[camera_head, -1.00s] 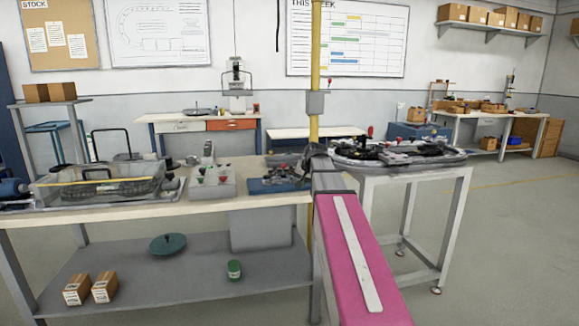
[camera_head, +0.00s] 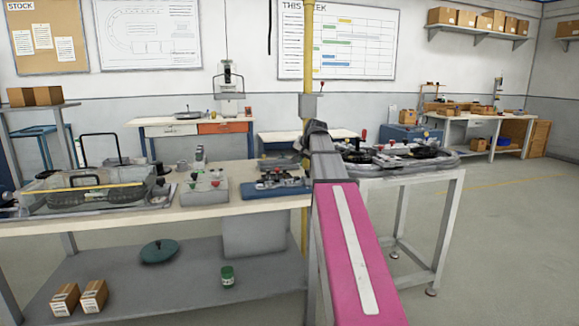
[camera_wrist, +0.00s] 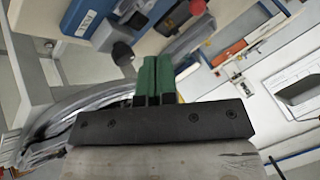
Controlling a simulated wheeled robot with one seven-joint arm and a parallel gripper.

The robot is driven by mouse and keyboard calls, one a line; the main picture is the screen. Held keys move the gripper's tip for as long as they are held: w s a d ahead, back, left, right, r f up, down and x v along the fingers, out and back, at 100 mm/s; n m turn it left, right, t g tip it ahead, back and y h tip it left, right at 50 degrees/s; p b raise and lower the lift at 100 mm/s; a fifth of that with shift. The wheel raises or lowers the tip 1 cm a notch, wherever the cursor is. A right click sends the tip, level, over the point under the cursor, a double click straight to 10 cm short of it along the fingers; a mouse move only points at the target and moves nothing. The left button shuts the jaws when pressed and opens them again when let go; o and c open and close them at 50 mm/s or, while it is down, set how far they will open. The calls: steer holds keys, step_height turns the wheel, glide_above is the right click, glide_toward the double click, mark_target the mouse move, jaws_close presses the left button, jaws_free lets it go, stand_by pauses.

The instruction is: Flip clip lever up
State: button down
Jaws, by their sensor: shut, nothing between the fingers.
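The ring track (camera_head: 440,163) lies on a white-topped table at the right in the head view. Black parts and upright red-topped pieces stand on it; I cannot tell which is the clip lever. In the wrist view, what looks like the track's curved edge (camera_wrist: 60,122) runs along the left. My gripper has green fingers (camera_wrist: 155,82) that are shut together and empty. A dark round knob (camera_wrist: 122,52) shows just left of the fingertips, with no clear contact. In the head view my pink arm hides the gripper and the near left part of the track.
A long bench (camera_head: 150,222) at the left holds a clear bin (camera_head: 95,190), a grey box with knobs (camera_head: 204,190) and a blue fixture (camera_head: 275,186). A yellow post (camera_head: 308,60) rises behind my arm. Floor at the right is open.

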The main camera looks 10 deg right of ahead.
steer(key=x, duration=0.9)
steer(key=shift+w+a+f, duration=0.15)
steer(key=shift+w+a, duration=0.9)
steer(key=shift+a, duration=0.1)
steer(key=shift+w+a, duration=0.3)
steer(key=shift+a, duration=0.2)
steer(key=shift+w+r+g, duration=0.2)
steer(key=shift+w+g, duration=0.05)
steer(key=shift+g, duration=0.05)
